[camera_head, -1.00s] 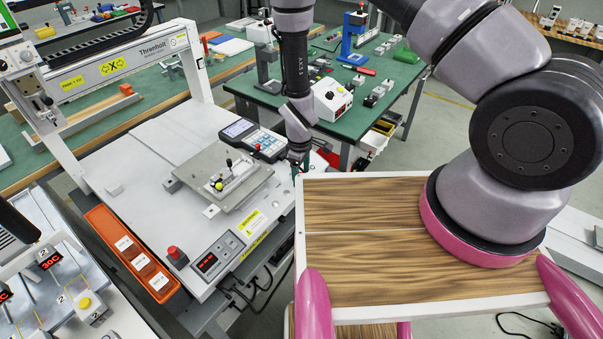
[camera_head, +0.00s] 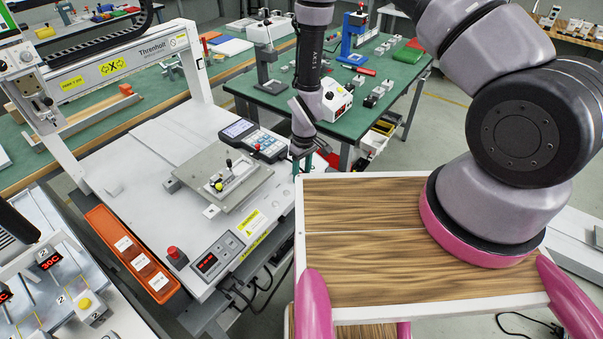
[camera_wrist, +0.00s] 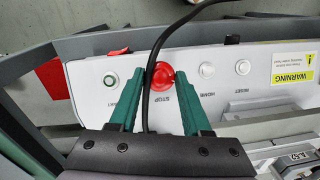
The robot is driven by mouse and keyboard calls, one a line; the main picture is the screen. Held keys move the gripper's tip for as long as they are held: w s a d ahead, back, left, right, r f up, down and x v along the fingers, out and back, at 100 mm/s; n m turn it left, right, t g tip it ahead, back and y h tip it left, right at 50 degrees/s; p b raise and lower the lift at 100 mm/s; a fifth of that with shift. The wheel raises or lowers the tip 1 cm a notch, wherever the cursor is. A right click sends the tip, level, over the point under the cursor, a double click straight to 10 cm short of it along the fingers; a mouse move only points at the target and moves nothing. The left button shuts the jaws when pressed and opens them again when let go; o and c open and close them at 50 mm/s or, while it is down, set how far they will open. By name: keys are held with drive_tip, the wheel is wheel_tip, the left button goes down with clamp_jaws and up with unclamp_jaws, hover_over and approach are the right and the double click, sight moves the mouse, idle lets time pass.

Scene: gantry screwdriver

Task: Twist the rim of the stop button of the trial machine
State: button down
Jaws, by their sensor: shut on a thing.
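The red round stop button (camera_wrist: 163,78), with "STOP" printed below it, is on a white panel in the wrist view. A black cable crosses in front of it and hides part of its rim. My gripper (camera_wrist: 166,74) has green fingers on both sides of the button, shut on its rim. In the head view my gripper (camera_head: 302,167) is low at the right edge of the white trial machine (camera_head: 150,145). The button and the fingertips' contact are hidden there.
A green-ringed start button (camera_wrist: 110,81) is left of the stop button. The white home button (camera_wrist: 206,70) and reset button (camera_wrist: 242,67) are to its right. In the head view, a handheld keypad (camera_head: 252,138) lies close left of my gripper, and a wood-topped surface (camera_head: 365,215) is below right.

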drive_tip(key=shift+d+m+g+y, duration=0.1)
drive_tip(key=shift+m+g+y, duration=0.25)
drive_tip(key=shift+m, duration=1.05)
drive_tip(key=shift+c, duration=1.7)
unclamp_jaws()
wheel_tip(320, 180, up, 11)
drive_tip(key=w+d, duration=0.1)
drive_tip(key=shift+d+f, duration=0.2)
drive_tip(key=shift+w, duration=0.1)
